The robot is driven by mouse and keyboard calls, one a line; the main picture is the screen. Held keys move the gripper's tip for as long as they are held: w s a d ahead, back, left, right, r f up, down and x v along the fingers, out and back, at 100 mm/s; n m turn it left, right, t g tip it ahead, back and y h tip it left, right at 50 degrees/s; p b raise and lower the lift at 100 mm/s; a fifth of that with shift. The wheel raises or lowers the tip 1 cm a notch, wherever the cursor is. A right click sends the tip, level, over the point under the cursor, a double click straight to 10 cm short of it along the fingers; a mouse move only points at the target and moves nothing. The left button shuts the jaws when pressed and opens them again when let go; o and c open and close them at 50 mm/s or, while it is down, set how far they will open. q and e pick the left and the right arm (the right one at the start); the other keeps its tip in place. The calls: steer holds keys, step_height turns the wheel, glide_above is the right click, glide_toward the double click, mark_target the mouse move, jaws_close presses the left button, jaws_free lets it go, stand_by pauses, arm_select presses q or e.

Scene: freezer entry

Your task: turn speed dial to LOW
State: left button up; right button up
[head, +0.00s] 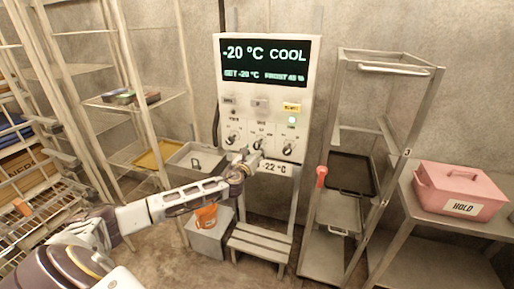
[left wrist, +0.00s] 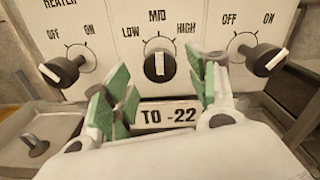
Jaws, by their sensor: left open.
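The control panel (head: 225,75) stands upright against the back wall with a row of three black dials. The middle dial (left wrist: 160,60) is marked LOW, MID and HIGH, and its white pointer stands upright toward MID. This dial also shows small in the head view (head: 258,143). My left gripper (left wrist: 158,88) is open, its green-padded fingers spread to either side of and below the middle dial, with nothing between them. In the head view my left gripper (head: 249,160) is at the panel's lower edge. My right gripper is not seen.
An OFF/ON heater dial (left wrist: 63,70) is left of the middle dial, and another OFF/ON dial (left wrist: 266,60) is right of it. A "TO -22" label (left wrist: 170,115) lies below. A metal rack with a red handle (head: 321,176) stands right of the panel.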

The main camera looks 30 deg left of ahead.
mark_target(257, 147)
arm_select(q)
steer(key=shift+x, duration=1.8)
steer(key=c, duration=1)
